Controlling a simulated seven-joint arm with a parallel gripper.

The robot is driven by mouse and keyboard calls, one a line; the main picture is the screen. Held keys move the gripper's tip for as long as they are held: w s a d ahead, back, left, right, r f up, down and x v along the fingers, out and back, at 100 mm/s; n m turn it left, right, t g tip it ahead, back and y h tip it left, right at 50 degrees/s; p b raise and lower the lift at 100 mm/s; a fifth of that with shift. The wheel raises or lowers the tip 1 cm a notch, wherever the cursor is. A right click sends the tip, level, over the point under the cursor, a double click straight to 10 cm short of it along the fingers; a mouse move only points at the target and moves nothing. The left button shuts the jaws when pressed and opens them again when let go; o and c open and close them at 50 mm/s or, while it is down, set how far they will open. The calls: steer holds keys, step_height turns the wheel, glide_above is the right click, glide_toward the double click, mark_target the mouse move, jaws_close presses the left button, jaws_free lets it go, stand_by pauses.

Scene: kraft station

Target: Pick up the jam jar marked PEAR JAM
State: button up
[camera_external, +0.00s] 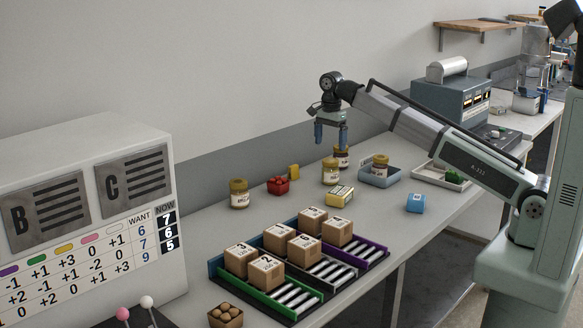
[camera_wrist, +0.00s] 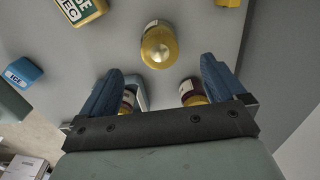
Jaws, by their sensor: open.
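Several jars with mustard-yellow lids stand on the bench, and I cannot read which is marked PEAR JAM. One pale jar (camera_external: 330,172) stands below my gripper (camera_external: 331,141); a darker jar (camera_external: 343,160) is just behind it. Another jar (camera_external: 380,168) is in the blue tray (camera_external: 371,180), and one (camera_external: 238,194) stands farther left. My gripper is open and empty, pointing down above the jars. In the wrist view, one yellow lid (camera_wrist: 158,46) lies ahead of the fingertips; two dark jars (camera_wrist: 128,101) (camera_wrist: 191,91) are partly hidden by the fingers.
A red container (camera_external: 278,185), a small yellow block (camera_external: 294,171) and a yellow box (camera_external: 340,195) stand near the jars. A blue box (camera_external: 415,203) is to the right. A rack (camera_external: 345,277) with cardboard boxes is in front. The wall runs close behind.

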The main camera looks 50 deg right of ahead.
mark_target(330, 161)
steer(key=shift+d+f, duration=0.1)
steer(key=shift+f, duration=5.35)
steer(key=shift+c, duration=0.2)
steer(key=c, duration=1.4)
